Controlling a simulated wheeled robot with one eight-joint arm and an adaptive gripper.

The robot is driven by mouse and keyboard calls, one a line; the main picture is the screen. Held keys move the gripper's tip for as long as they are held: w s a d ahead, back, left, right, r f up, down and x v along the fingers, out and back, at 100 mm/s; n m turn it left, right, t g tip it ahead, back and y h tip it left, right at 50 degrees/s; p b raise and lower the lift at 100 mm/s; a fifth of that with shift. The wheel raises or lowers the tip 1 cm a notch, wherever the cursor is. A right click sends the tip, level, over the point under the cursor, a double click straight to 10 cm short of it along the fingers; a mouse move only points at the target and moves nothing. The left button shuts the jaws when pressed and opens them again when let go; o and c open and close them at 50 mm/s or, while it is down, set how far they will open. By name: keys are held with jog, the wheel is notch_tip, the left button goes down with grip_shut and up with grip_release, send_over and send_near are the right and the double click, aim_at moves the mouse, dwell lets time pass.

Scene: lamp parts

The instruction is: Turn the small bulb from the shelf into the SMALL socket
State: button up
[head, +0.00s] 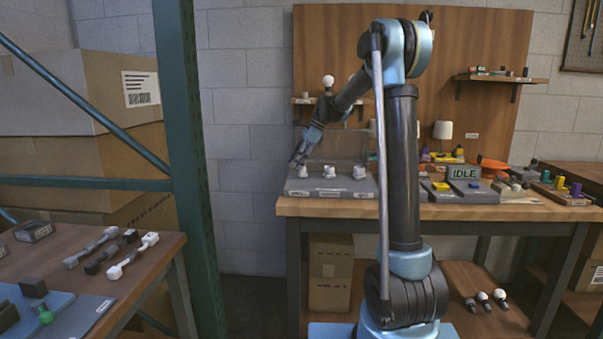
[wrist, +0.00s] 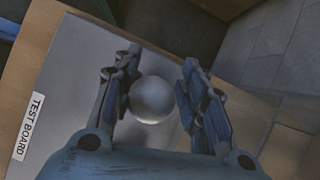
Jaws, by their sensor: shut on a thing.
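In the wrist view a round white bulb (wrist: 152,99) sits between the two fingers of my gripper (wrist: 160,95), which is shut on it. Below it lies the grey test board (wrist: 75,75) with its label. In the head view my gripper (head: 297,163) points down at the left end of the board (head: 330,191).
A small wall shelf (head: 303,100) carries a white bulb (head: 328,81) behind my arm. A clear panel (head: 340,147) stands behind the board. A green post (head: 186,150) stands on the left.

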jog(key=o, duration=0.7)
jog(key=shift+w+d, duration=0.1)
jog(key=shift+w, duration=0.15)
jog(key=o, duration=0.5)
jog(key=shift+w+f, duration=0.2)
jog(key=shift+f, duration=0.05)
jog(key=shift+o, duration=0.2)
jog(key=shift+w+f, duration=0.15)
